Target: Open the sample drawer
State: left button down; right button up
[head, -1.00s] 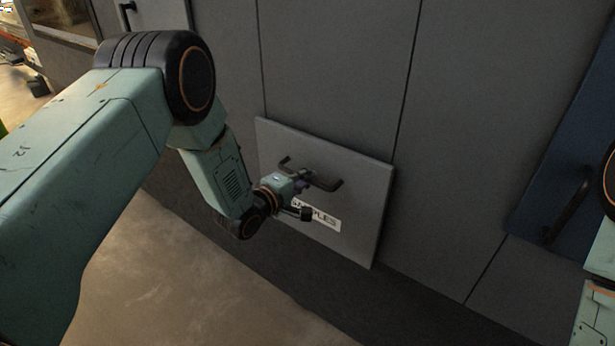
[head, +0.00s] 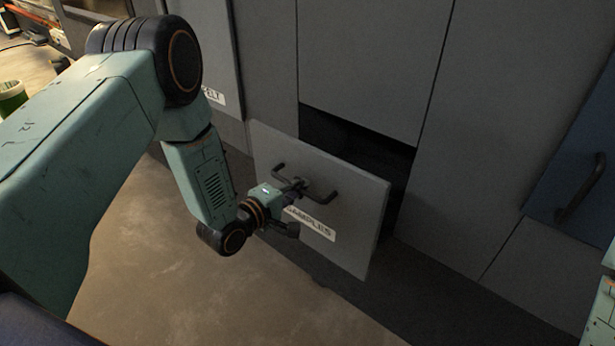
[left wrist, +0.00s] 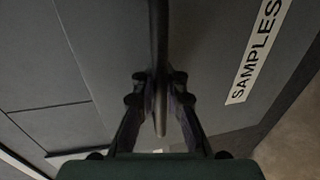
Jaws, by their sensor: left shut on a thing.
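The sample drawer (head: 345,206) has a grey front with a white SAMPLES label (head: 311,224). It stands pulled out from the machine, with a dark opening (head: 358,143) behind its upper edge. Its dark bar handle (head: 322,198) is on the front. In the left wrist view the fingers (left wrist: 160,102) close on the handle bar from both sides, and the label (left wrist: 258,50) shows at the upper right. The inside of the drawer is hidden behind its front. My right gripper is out of view.
A blue panel with a dark handle (head: 580,188) is at the right. Grey machine panels (head: 370,60) rise above the drawer. Bare floor (head: 190,270) lies in front. A green container (head: 12,98) stands at the far left.

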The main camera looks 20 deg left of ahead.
pick_arm(q)
jog(key=f+p+v, duration=0.1)
jog(key=v, duration=0.5)
jog(key=shift+s+f, duration=0.1)
jog(key=shift+s, duration=0.1)
jog(key=c, duration=1.4)
grip_release()
jog(key=shift+s+a, duration=0.1)
jog(key=v, duration=1.1)
jog(key=shift+s, duration=0.35)
